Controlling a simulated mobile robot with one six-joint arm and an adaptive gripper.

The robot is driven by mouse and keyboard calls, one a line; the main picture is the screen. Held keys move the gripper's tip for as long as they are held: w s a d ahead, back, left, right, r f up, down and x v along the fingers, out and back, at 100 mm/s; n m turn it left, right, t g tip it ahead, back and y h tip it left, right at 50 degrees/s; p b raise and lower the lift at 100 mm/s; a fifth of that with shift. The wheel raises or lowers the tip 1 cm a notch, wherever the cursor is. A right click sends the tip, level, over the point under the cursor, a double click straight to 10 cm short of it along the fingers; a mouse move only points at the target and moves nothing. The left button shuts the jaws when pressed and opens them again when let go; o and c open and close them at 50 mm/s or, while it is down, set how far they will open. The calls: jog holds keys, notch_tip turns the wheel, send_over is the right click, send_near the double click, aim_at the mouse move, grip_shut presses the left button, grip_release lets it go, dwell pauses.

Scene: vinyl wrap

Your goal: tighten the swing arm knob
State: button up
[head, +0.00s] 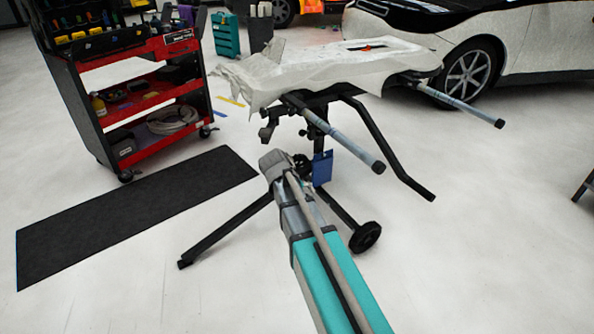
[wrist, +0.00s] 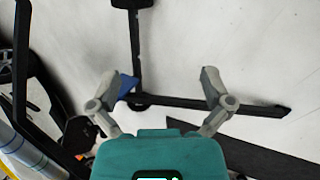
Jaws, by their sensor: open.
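A black stand with swing arms stands ahead in the head view. Its grey padded arm (head: 340,135) points toward me, and a second padded arm (head: 455,102) reaches to the right. A dark round part (head: 302,165) shows at the post beside my arm's end; I cannot tell if it is the swing arm knob. In the wrist view my gripper (wrist: 159,80) has its two fingers spread wide with nothing between them but floor and the stand's legs behind. A dark lump (wrist: 80,132) lies left of the left finger, unclear in kind. In the head view my gripper's fingers are hidden.
A white-wrapped panel (head: 335,68) lies on the stand. A blue cloth (head: 322,168) hangs by the post. A black leg (head: 225,228) and a wheel (head: 366,237) spread low. A red tool cart (head: 130,85), a black mat (head: 130,210) and a car surround it.

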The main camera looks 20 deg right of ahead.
jog(key=s+a+f+m+y, duration=0.1)
jog(key=s+a+m+y, duration=0.1)
jog(key=s, duration=0.5)
jog(key=s+a+f+m+y+b, duration=0.1)
jog(key=s+a+f+m+y, duration=0.1)
jog(key=s, duration=0.5)
jog(key=shift+s+a+f+y, duration=0.3)
jog(key=shift+a+y, duration=0.15)
jog(key=shift+y, duration=0.35)
